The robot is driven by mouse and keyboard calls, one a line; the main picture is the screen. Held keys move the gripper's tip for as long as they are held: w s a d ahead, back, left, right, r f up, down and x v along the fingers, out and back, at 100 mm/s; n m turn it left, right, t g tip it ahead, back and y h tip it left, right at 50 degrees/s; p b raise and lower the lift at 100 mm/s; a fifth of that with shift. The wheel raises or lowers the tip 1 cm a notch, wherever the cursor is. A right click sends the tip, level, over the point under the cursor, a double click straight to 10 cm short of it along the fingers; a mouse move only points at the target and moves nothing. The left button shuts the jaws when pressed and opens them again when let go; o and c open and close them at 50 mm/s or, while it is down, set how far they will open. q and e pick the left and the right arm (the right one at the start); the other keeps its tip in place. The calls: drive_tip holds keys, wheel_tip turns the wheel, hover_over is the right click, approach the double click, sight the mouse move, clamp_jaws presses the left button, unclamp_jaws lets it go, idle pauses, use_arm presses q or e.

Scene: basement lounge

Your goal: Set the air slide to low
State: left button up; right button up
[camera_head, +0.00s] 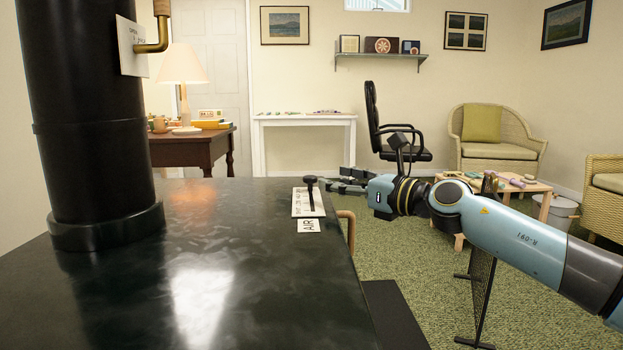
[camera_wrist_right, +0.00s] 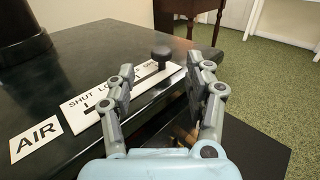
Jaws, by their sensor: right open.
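The air slide's black knob (camera_head: 310,181) stands upright at the far end of its slot on a white plate (camera_head: 308,205) on the dark stove top. In the right wrist view the knob (camera_wrist_right: 162,54) is past the words SHUT and LOW on the plate (camera_wrist_right: 85,106), near the end away from SHUT. A finger partly hides the later lettering. An AIR label (camera_wrist_right: 36,138) lies beside the SHUT end. My right gripper (camera_head: 338,184) is open just right of the knob. Its fingers (camera_wrist_right: 161,68) point toward the knob, which appears between and beyond their tips. My left gripper is out of view.
The stove top (camera_head: 190,290) is broad and otherwise mostly clear. A black stovepipe (camera_head: 90,110) rises at left. A brass rail (camera_head: 349,229) runs by the right edge. A low table with blocks (camera_head: 520,184) stands behind my right arm.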

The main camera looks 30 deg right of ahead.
sight(310, 177)
drive_tip(key=b+x, duration=0.1)
drive_tip(key=x, duration=0.5)
drive_tip(key=shift+w+a+f, duration=0.1)
drive_tip(key=shift+w+f, duration=0.1)
drive_tip(key=shift+w, duration=0.15)
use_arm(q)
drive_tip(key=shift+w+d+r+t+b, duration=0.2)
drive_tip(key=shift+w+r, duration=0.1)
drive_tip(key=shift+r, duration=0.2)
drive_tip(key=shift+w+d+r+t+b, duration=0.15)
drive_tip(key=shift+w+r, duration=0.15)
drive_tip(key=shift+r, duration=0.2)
use_arm(e)
drive_tip(key=shift+x, duration=0.75)
drive_tip(key=shift+r, duration=0.15)
drive_tip(key=shift+c, duration=0.5)
clamp_jaws()
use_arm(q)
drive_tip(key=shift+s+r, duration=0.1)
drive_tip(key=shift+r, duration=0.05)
